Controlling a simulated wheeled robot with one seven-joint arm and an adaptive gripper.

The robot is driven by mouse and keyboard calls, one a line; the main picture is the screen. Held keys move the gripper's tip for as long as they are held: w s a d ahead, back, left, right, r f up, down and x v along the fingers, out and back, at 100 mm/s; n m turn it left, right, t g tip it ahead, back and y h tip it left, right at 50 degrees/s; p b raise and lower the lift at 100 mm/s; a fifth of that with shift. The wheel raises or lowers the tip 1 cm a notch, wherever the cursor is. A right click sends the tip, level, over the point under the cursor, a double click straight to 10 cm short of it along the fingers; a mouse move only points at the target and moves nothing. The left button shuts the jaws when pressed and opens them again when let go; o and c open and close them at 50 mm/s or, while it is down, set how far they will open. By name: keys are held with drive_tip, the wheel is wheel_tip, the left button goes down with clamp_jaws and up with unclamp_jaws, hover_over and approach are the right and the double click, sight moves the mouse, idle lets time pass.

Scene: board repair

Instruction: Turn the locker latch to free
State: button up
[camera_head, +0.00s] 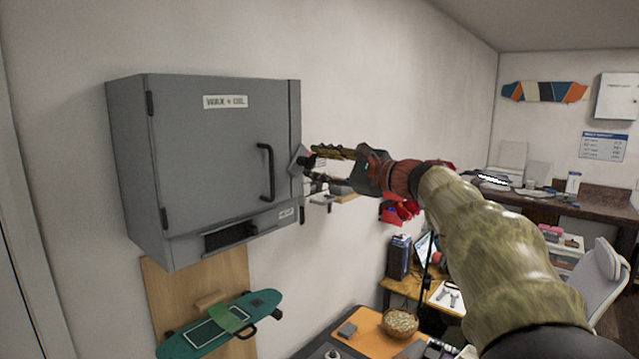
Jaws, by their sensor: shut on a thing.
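The grey wall locker (205,150) hangs at the left with its door closed. A black bar handle (266,172) stands upright near the door's right side. The latch, a small grey tilted piece (297,160), shows at the locker's right edge, beside the handle. My gripper (311,162) reaches in from the right, with its fingertips at the latch and shut on it. The fingers partly cover the latch, so its exact angle is hard to tell.
A teal skateboard deck (225,325) is on a wooden board below the locker. An orange-topped bench with a bowl (399,323) stands at lower centre. A wall shelf (335,198) is behind my gripper. Desks and a white chair (603,270) are at the right.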

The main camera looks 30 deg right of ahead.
drive_tip(key=n+b, duration=0.1)
drive_tip(key=b, duration=0.1)
drive_tip(key=n+b, duration=0.4)
drive_tip(key=shift+f, duration=0.3)
drive_tip(key=shift+r+n+b, duration=0.1)
drive_tip(key=shift+n+b, duration=1.15)
drive_tip(key=shift+n, duration=0.15)
drive_tip(key=o, duration=1.2)
drive_tip(key=shift+r, duration=0.1)
drive_tip(key=shift+c, duration=0.2)
drive_tip(key=v, duration=1.2)
